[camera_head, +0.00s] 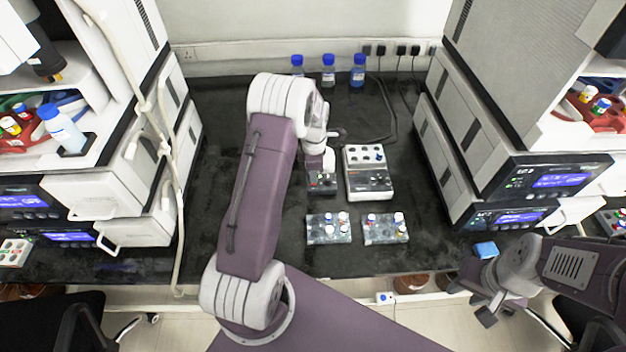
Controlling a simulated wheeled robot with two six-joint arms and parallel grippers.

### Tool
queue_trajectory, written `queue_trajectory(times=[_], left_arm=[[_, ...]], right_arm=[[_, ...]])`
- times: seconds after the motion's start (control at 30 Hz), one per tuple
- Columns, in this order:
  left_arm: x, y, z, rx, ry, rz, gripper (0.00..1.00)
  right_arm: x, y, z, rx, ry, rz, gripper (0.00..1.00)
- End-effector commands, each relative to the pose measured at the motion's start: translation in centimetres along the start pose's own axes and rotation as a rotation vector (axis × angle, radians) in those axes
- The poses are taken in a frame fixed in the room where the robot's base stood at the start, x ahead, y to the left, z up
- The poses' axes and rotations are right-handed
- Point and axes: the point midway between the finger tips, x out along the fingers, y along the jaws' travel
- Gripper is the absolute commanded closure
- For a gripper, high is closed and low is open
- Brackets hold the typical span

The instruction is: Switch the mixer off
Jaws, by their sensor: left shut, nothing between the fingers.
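A small dark device (322,184) with a lit front panel stands on the black bench, and I take it to be the mixer. My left gripper (320,168) is shut and empty, pointing down right over it. The gripper and wrist hide most of its top; I cannot tell whether they touch. Beside it on the right stands a white device (369,184) with small vials on top and a grey front panel. My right gripper (471,301) is at the lower right, off the bench's front edge, its fingers apart and empty.
Two clear racks, left (328,238) and right (385,237), hold small capped vials in front of the devices. Blue-capped bottles (328,72) stand at the back wall. Tall instrument stacks flank the bench. A blue block (485,250) lies near the front right. The bench's right middle is clear.

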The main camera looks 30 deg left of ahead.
Motion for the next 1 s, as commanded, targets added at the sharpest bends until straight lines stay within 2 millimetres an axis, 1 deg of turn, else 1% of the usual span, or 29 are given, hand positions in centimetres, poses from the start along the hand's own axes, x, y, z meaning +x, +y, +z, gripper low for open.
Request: queue_trajectory(times=[0.57, 1.0], left_arm=[[0.05, 0.0, 0.0, 0.0, 0.0, 0.0, 1.0], [0.7, 0.0, 0.0, 0.0, 0.0, 0.0, 1.0]], right_arm=[[0.04, 0.0, 0.0, 0.0, 0.0, 0.0, 0.64], [0.43, 0.01, 0.04, 0.0, 0.0, 0.0, 0.64]])
